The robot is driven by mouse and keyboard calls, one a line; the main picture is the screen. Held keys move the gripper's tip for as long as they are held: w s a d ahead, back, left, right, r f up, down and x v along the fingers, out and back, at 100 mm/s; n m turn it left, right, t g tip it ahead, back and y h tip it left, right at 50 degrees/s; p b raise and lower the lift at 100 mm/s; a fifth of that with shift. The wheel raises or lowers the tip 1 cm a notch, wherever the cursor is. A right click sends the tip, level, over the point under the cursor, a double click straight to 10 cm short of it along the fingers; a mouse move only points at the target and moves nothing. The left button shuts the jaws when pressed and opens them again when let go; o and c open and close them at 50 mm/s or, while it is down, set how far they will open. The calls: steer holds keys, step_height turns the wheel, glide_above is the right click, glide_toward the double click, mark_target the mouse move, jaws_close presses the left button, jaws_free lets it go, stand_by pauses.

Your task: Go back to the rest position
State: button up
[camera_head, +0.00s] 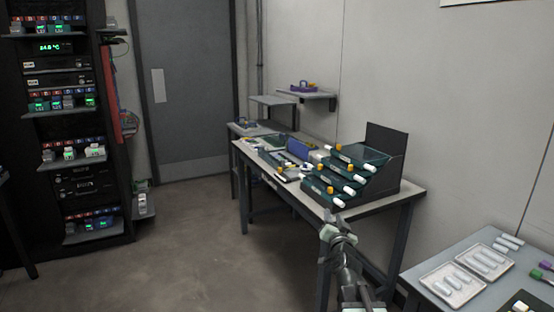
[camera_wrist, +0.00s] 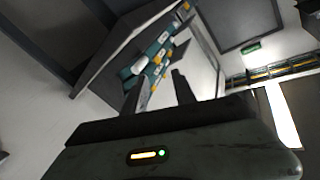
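My gripper (camera_head: 333,222) is raised in front of the near edge of the workbench (camera_head: 390,203) in the head view. In the wrist view my gripper (camera_wrist: 156,88) has its two dark fingers apart, with nothing visibly held between them. The tiered teal rack (camera_head: 395,165) with white and yellow-capped items stands on the bench beyond the gripper. The rack also shows tilted behind the fingers in the wrist view (camera_wrist: 160,45).
A grey table (camera_head: 410,277) with white trays (camera_head: 452,284) stands at the lower right. A dark equipment rack (camera_head: 70,180) with green displays stands at the left. A closed grey door (camera_head: 190,90) is at the back. The floor (camera_head: 170,240) between is clear.

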steer(key=s+a+f+n+g+y, duration=0.25)
steer(key=s+a+f+g, duration=0.2)
steer(key=f, duration=0.35)
steer(key=s+a+f+n+g+y, duration=0.1)
steer(key=s+a+f+n+g, duration=0.3)
steer(key=f, duration=0.5)
steer(key=s+d+f+g+h, duration=0.15)
steer(key=s+f+g, duration=0.3)
steer(key=s, duration=0.45)
steer(key=s+d+f+g+h, duration=0.1)
steer(key=s+d+f+g, duration=0.15)
steer(key=s+g, duration=0.45)
step_height(320, 180, up, 23)
steer(key=s+t+p, duration=0.1)
steer(key=s+p, duration=0.1)
steer(key=p, duration=2.1)
steer(key=shift+m+t, duration=0.35)
steer(key=shift+t, duration=0.05)
steer(key=shift+s+f, duration=0.1)
steer(key=shift+f, duration=0.05)
